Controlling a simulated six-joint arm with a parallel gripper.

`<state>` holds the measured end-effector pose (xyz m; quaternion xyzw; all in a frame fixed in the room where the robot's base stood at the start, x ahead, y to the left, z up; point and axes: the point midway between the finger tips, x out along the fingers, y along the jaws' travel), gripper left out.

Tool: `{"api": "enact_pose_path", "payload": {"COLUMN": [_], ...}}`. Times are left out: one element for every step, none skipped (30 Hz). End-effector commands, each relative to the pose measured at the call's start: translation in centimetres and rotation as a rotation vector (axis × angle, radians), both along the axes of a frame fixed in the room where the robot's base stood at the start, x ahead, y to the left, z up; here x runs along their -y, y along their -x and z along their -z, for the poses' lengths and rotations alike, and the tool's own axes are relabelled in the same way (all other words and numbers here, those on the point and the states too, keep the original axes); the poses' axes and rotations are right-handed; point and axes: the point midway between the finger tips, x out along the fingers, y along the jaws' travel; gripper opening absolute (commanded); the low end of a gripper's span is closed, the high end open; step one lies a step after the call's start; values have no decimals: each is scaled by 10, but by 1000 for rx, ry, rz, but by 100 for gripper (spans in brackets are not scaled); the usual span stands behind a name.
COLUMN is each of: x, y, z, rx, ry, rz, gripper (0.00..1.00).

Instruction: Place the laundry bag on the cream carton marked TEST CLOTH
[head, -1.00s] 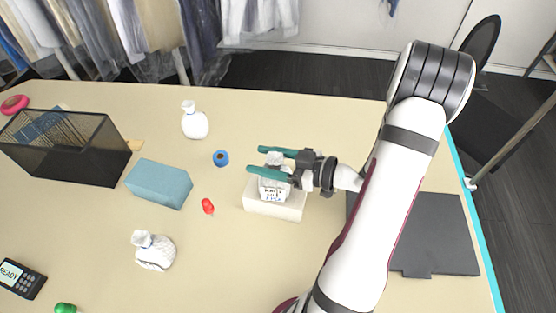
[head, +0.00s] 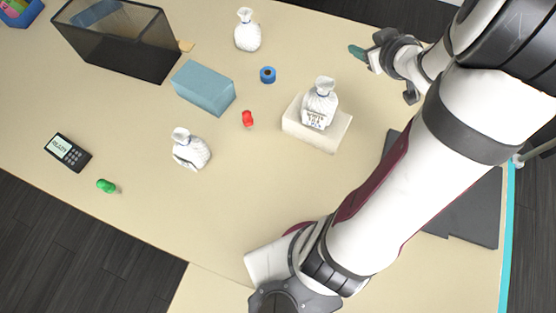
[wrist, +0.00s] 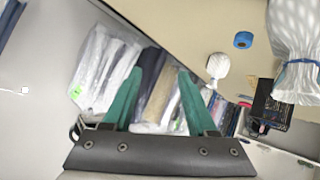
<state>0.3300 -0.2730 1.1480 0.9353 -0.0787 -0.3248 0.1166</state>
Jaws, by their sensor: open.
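A white laundry bag (head: 321,98) with a tied neck stands upright on the cream carton (head: 317,136). Small print shows at the bag's lower front, too small to read surely. In the wrist view a large white bag (wrist: 292,35) with a blue tie is at the right edge, partly cut off. My gripper (head: 358,51) is behind and right of the carton in the head view, apart from the bag. Its teal fingers (wrist: 160,75) are spread and empty in the wrist view. Two other white bags stand on the table, one at the back (head: 248,32) and one at the front left (head: 191,151).
A blue-grey box (head: 204,88), a blue roll (head: 267,75) and a red item (head: 247,119) lie left of the carton. A black mesh bin (head: 120,40) is at the back left. A dark flat panel (head: 470,205) lies to the right. The table front is mostly clear.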

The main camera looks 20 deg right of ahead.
Motion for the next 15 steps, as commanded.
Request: {"api": "enact_pose_path", "payload": {"x": [-12, -22, -41, -60, -82, -112, -136, -161, -196, -220, -241, -265, -278, -289, -299], "y": [-4, 1, 14, 26, 40, 60, 76, 92, 115, 132, 147, 165, 176, 185, 193], "z": [-16, -21, -25, -26, -24, -21, -18, -16, -14, -13, -13, -14, -16, -17, -19], "rx": [-54, -97, -158, -209, -264, -336, -395, -454, -544, -606, -665, -733, -774, -808, -842], "ry": [23, 15, -19, -58, -108, -179, -236, -294, -376, -433, -483, -536, -567, -593, -618], "rz": [112, 194, 292, 354, 404, 451, 475, 488, 494, 490, 485, 472, 462, 454, 446], "gripper": [58, 58, 58, 58, 58, 58, 58, 58, 58, 58, 58, 58, 58, 58, 58]}}
